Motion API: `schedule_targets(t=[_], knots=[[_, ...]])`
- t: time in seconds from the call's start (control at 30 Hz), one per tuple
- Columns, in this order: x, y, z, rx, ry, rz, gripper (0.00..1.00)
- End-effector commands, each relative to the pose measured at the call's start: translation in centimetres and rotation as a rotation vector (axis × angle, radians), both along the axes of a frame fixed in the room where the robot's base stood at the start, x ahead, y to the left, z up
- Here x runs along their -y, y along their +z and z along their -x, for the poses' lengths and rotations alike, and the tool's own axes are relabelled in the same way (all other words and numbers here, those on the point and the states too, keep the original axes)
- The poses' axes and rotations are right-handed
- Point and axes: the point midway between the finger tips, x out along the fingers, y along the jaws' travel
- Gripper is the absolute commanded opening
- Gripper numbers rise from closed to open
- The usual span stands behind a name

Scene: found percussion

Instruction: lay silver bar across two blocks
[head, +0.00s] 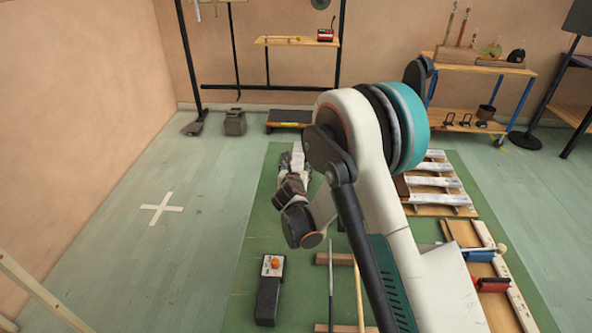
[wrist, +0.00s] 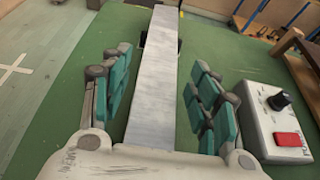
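The silver bar (wrist: 153,75) is a long flat pale metal strip running away from my gripper in the wrist view. Its near end is hidden by my palm. Dark block parts (wrist: 180,45) show at both sides of the bar near its far end, apparently one block under it. I cannot see a second block at the near end. My gripper (wrist: 162,88) has its fingers spread on either side of the bar, with green gaps showing between pads and bar. In the head view my gripper (head: 292,195) points away over the green mat, the bar mostly hidden by it.
A white box with a black knob and red button (wrist: 287,128) stands close to my right finger. Wooden racks of bars (head: 440,183) lie right. The left floor is open.

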Motion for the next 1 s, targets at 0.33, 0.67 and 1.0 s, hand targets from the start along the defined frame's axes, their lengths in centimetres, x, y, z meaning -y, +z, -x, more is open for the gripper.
schedule_targets(t=[0.33,0.67,1.0], knots=[[0.0,0.3,0.0,0.0,0.0,0.0,0.58],[-0.2,3.2,4.0,0.0,0.001,0.001,0.58],[-0.5,5.4,9.8,0.0,0.001,0.0,0.58]])
